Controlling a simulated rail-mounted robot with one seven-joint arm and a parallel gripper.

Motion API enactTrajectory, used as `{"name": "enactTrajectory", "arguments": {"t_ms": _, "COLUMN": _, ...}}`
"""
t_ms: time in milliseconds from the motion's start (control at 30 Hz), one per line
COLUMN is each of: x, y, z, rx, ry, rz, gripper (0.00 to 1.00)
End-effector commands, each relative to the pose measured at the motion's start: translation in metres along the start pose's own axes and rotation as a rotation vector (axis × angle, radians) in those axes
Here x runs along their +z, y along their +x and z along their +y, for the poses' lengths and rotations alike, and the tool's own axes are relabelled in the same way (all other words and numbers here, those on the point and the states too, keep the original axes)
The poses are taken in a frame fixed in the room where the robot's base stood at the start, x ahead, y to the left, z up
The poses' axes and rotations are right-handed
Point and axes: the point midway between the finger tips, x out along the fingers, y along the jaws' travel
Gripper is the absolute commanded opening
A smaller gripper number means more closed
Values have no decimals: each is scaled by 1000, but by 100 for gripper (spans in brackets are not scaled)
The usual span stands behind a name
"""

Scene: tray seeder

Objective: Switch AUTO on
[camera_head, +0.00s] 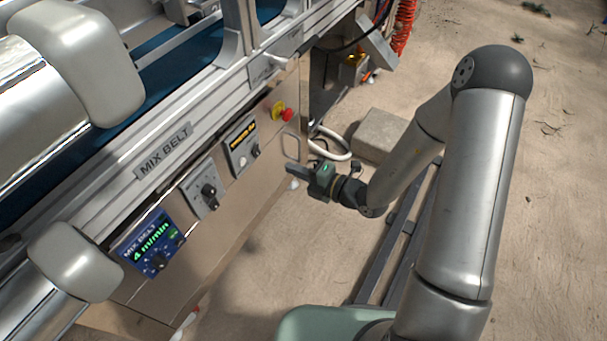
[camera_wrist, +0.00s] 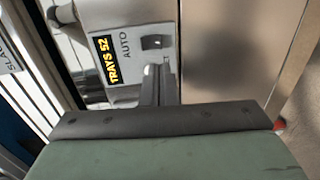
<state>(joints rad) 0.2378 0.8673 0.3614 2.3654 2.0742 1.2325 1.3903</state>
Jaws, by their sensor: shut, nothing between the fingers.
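The AUTO switch (camera_wrist: 153,42) is a small dark rocker beside the word AUTO on a light grey panel (camera_wrist: 125,72) in the wrist view. An orange display (camera_wrist: 105,60) on the panel reads TRAYS 52. In the head view the panel with the orange display (camera_head: 243,133) is on the machine's side, left of my gripper (camera_head: 290,168). My gripper is shut and empty. In the wrist view its fingertips (camera_wrist: 158,70) appear just below the switch; I cannot tell whether they touch the panel. The switch's position is too small to tell.
A red emergency button (camera_head: 287,114) on yellow sits above the panel's right side. A grey panel with a dark knob (camera_head: 208,190) and a blue MIX BELT display (camera_head: 148,243) sit to the left.

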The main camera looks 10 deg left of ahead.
Motion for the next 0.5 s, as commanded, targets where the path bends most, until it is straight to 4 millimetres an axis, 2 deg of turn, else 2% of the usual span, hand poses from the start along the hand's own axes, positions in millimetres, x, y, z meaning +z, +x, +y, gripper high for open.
{"name": "enactTrajectory", "arguments": {"t_ms": 33, "x": -1, "y": 13, "z": -4, "rx": 2, "ry": -5, "rz": 4, "gripper": 0}}
{"name": "enactTrajectory", "arguments": {"t_ms": 200, "x": -1, "y": 49, "z": -4, "rx": 1, "ry": -4, "rz": 5, "gripper": 0}}
{"name": "enactTrajectory", "arguments": {"t_ms": 333, "x": -1, "y": 70, "z": -3, "rx": 1, "ry": -3, "rz": 3, "gripper": 0}}
{"name": "enactTrajectory", "arguments": {"t_ms": 500, "x": 0, "y": 86, "z": -1, "rx": 1, "ry": -3, "rz": 1, "gripper": 0}}
